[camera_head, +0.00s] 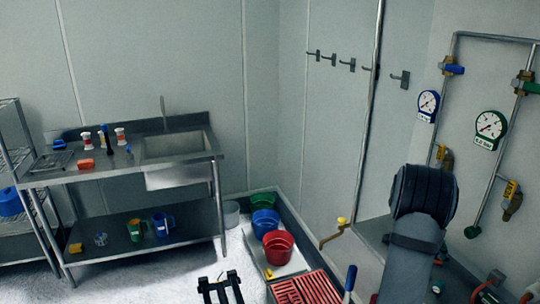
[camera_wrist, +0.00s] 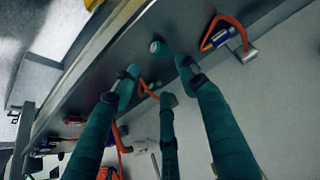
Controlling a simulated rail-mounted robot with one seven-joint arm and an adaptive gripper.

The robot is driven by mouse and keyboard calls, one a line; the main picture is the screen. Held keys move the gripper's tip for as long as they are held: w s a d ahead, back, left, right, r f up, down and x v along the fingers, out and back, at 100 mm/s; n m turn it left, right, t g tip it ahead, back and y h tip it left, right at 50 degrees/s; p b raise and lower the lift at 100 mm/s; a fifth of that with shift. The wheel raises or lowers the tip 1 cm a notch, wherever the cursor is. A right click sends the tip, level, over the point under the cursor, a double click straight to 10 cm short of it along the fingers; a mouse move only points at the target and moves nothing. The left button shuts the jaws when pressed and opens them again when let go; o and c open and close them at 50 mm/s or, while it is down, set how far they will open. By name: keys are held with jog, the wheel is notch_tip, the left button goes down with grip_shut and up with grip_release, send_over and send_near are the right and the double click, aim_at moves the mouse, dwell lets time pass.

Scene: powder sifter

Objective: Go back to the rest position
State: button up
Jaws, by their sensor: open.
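My gripper (camera_wrist: 160,82) shows in the wrist view as teal-wrapped fingers with dark tips. The fingers are spread apart and open, with nothing held between them. Beyond the tips is a grey metal ledge (camera_wrist: 90,75) running diagonally. A small round knob (camera_wrist: 158,47) is on it, and an orange loop (camera_wrist: 222,33) lies to the upper right. I cannot tell whether the fingertips touch the ledge. In the head view my dark arm link stands at the right, in front of the pipe wall; I cannot make out the gripper there.
A steel sink bench (camera_head: 145,165) with small items stands at the left. Green (camera_head: 262,200), blue (camera_head: 265,222) and red (camera_head: 278,247) buckets line the floor's edge near a red grate (camera_head: 303,289). Pipes with blue (camera_head: 428,104) and green (camera_head: 490,128) gauges run up the right wall.

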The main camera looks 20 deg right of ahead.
aim_at(440, 283)
jog(key=x, duration=1.1)
jog(key=shift+f, duration=0.1)
jog(key=shift+d+r+p, duration=0.2)
jog(key=shift+r+p, duration=0.05)
jog(key=shift+p, duration=0.3)
jog(key=shift+r+p, duration=0.45)
jog(key=shift+p, duration=0.1)
jog(key=shift+f, duration=0.15)
